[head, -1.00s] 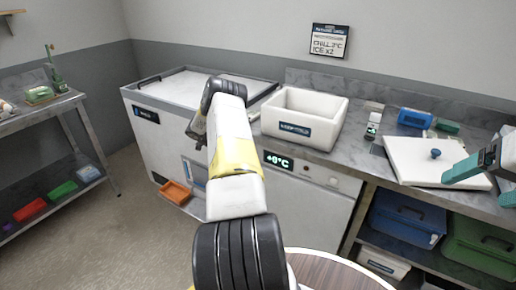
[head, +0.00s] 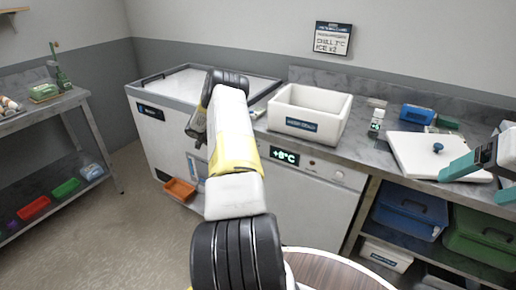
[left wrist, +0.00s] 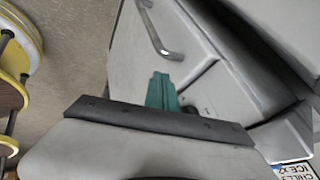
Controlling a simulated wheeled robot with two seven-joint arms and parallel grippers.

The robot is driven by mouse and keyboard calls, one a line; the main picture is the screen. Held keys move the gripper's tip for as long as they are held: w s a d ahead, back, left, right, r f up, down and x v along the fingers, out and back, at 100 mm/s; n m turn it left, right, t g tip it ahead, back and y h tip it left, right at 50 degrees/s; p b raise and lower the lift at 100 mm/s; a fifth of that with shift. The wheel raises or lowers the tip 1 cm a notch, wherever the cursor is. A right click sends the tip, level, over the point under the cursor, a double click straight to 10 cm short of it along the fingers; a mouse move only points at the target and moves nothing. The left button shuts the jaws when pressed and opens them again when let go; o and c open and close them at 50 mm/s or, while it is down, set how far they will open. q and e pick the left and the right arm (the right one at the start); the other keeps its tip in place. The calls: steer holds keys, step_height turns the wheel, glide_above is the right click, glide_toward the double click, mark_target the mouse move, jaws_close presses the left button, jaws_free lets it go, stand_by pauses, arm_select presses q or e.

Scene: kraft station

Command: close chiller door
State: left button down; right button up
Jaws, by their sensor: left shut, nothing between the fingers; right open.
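The chiller (head: 312,190) is the white under-counter unit with a green display (head: 285,157). In the head view its front looks nearly flush with the cabinet, and my left arm covers its left side. In the left wrist view a pale panel with a metal bar handle (left wrist: 157,32) shows, probably the chiller door. My left gripper (left wrist: 161,86) has teal fingers, shut and empty, in front of the pale surfaces; I cannot tell whether they touch. It is hidden in the head view. My right gripper (head: 478,175) is open and empty above the counter at the right.
A white bin (head: 309,115) and a white board with a blue knob (head: 428,158) are on the counter. A chest unit (head: 165,130) stands left, with an orange tray (head: 180,190) low in front.

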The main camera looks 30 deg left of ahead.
arm_select(q)
steer(key=v, duration=0.8)
steer(key=shift+a+r, duration=0.3)
steer(key=shift+a, duration=0.05)
